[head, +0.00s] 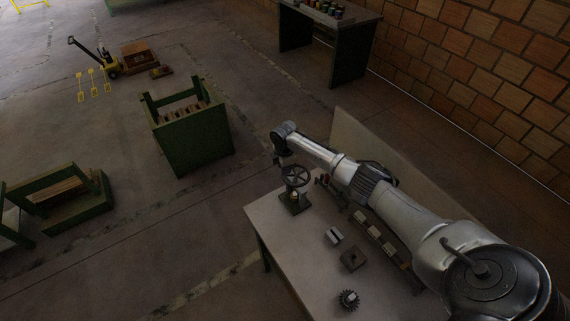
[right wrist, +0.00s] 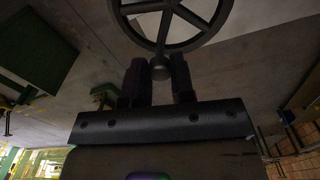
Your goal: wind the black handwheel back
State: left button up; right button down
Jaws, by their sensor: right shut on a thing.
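My right gripper (right wrist: 160,72) is shut on this knob, one finger on each side. In the head view my right arm reaches in from the lower right, and its gripper at the wheel is small and dark. My left gripper is not in view.
On the grey table (head: 272,228) lie a light block (head: 333,236), a dark square block (head: 353,259) and a gear (head: 348,299). A low panel (head: 388,160) borders the table. A green crate (head: 192,138) stands on the floor beyond. A workbench (head: 330,18) stands by the brick wall.

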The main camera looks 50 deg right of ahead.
jog(key=shift+a+r+n, duration=0.1)
jog(key=shift+a+n, duration=0.05)
jog(key=shift+n, duration=0.35)
jog(key=shift+s, duration=0.1)
jog(key=c, duration=1)
grip_release()
jog(key=shift+r+b, duration=1.05)
jog(key=shift+r, duration=5.8)
